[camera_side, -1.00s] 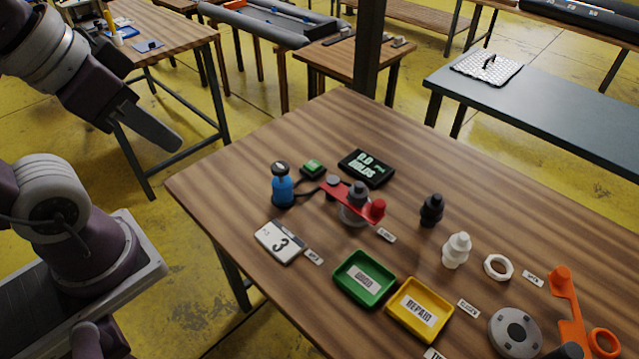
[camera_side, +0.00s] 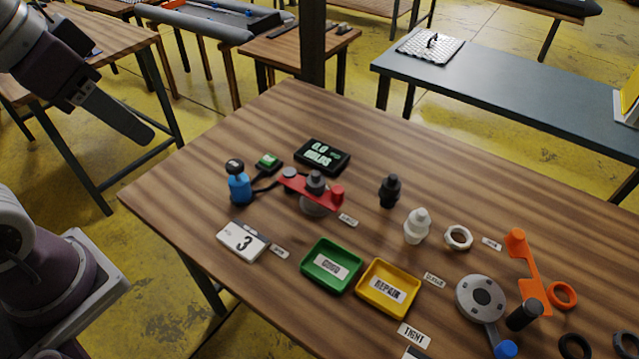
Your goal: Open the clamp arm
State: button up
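The red clamp arm (camera_side: 300,184) lies across a grey round base (camera_side: 313,206) on the wooden table, left of centre. A dark grey fitting (camera_side: 315,181) stands at its middle, and a red knob (camera_side: 337,195) is at its right end. Its left end is at a dark grey round piece. My gripper (camera_side: 125,122) is at the upper left, well away from the clamp and pointing down to the right. It is seen edge-on, so the gap between its fingers is hidden. Nothing shows in it.
A blue pump-like bottle (camera_side: 239,188) and a small green-topped box (camera_side: 267,162) stand left of the clamp. A display (camera_side: 322,156) is behind it. Green (camera_side: 318,282) and yellow (camera_side: 366,298) trays lie in front. Black (camera_side: 389,192) and white (camera_side: 416,228) valves stand to the right.

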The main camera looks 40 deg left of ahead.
jog(key=shift+o, duration=0.7)
jog(key=w+d+m+g, duration=0.1)
jog(key=w+d+m, duration=0.1)
jog(key=w, duration=0.9)
jog(key=shift+d+f+g, duration=0.15)
jog(key=shift+d+g, duration=0.15)
jog(key=shift+d, duration=0.2)
jog(key=m+g, duration=0.3)
jog(key=m, duration=0.2)
send_over(338, 189)
jog(key=f, duration=1.9)
jog(key=shift+s+a, duration=0.25)
jog(key=shift+a, duration=0.05)
jog(key=f, duration=0.9)
jog(key=shift+w+d, duration=0.25)
jog(key=shift+d, duration=0.1)
jog(key=shift+c, duration=0.5)
grip_shut()
